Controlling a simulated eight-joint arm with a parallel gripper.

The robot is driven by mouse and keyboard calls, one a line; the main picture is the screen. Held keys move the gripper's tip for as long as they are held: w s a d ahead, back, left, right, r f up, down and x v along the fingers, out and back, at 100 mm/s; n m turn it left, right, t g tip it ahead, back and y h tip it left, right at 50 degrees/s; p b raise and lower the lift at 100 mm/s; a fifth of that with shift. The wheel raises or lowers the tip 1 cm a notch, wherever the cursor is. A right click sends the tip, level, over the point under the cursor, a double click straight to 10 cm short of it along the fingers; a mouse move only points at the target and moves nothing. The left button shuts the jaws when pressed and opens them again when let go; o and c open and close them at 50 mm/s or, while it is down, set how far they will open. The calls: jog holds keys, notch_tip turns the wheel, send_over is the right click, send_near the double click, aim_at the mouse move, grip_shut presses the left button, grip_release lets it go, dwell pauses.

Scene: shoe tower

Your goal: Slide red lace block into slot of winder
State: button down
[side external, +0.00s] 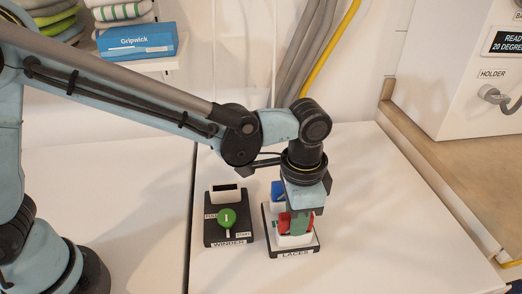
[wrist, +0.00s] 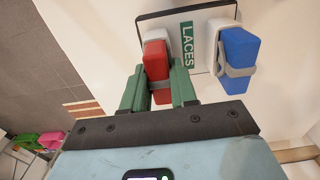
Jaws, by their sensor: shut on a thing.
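The red lace block (wrist: 156,62) is between the two green fingers of my gripper (wrist: 159,90) in the wrist view, and the fingers are shut on it. In the side view the red block (side external: 284,222) shows at the laces holder (side external: 292,250), low under my gripper (side external: 295,222), partly hidden by the fingers. A white cradle is beside the block; I cannot tell whether the block is clear of it.
A blue block (wrist: 238,60) sits in the other white cradle of the holder, close beside my gripper; it also shows in the side view (side external: 277,190). The white table is clear right of the holder. A machine with a hook (side external: 492,94) stands at the right.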

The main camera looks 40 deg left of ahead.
jog(key=shift+r, duration=0.65)
dwell(0.4)
jog(key=shift+r, duration=2.05)
jog(key=shift+r, duration=0.1)
jog(key=shift+r, duration=0.35)
notch_tip(320, 180, up, 9)
jog(key=a, duration=1.7)
jog(key=shift+a+f, duration=0.2)
jog(key=shift+f, duration=1.05)
jog(key=shift+a+f, duration=0.15)
jog(key=shift+f, duration=1.1)
